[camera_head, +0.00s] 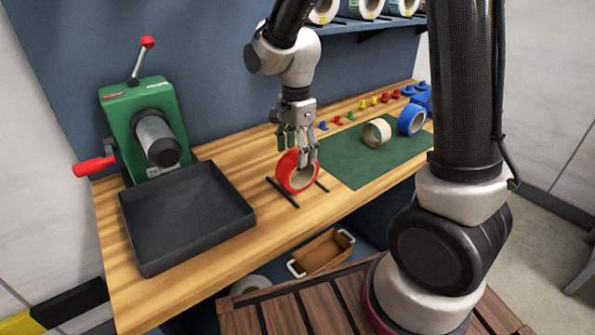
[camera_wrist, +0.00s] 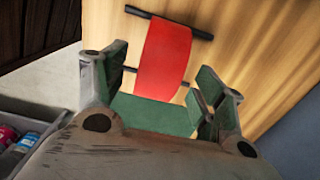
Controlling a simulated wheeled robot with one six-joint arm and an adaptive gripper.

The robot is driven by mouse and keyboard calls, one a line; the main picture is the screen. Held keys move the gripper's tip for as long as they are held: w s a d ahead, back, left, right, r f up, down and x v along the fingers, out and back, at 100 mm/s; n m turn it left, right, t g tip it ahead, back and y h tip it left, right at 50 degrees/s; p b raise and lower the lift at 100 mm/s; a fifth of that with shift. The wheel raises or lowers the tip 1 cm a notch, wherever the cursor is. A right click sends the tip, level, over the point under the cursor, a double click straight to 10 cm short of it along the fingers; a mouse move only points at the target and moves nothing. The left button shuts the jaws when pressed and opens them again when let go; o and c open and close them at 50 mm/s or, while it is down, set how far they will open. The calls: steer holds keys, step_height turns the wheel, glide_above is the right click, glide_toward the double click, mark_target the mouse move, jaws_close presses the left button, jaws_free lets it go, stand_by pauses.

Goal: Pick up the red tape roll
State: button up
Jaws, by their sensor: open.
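The red tape roll (camera_head: 289,172) stands on its edge on the wooden bench, between two short black bars. Its pale inner core faces the right front. My gripper (camera_head: 297,155) is open just above and at the roll, with its fingers close to the upper part. In the wrist view the red tape roll (camera_wrist: 164,62) shows as a red band between the two green-padded fingers of my gripper (camera_wrist: 160,95). I cannot tell whether a finger touches the roll.
A green machine (camera_head: 142,118) and a black tray (camera_head: 185,215) are at the left. A green mat (camera_head: 345,165) at the right holds a cream roll (camera_head: 377,132) and a blue roll (camera_head: 411,120). Small coloured pegs (camera_head: 362,104) line the back. Bare bench (camera_head: 245,170) lies between tray and roll.

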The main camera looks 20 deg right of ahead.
jaws_close()
stand_by(0.3)
step_height(320, 180, up, 10)
steer(key=shift+r, duration=0.25)
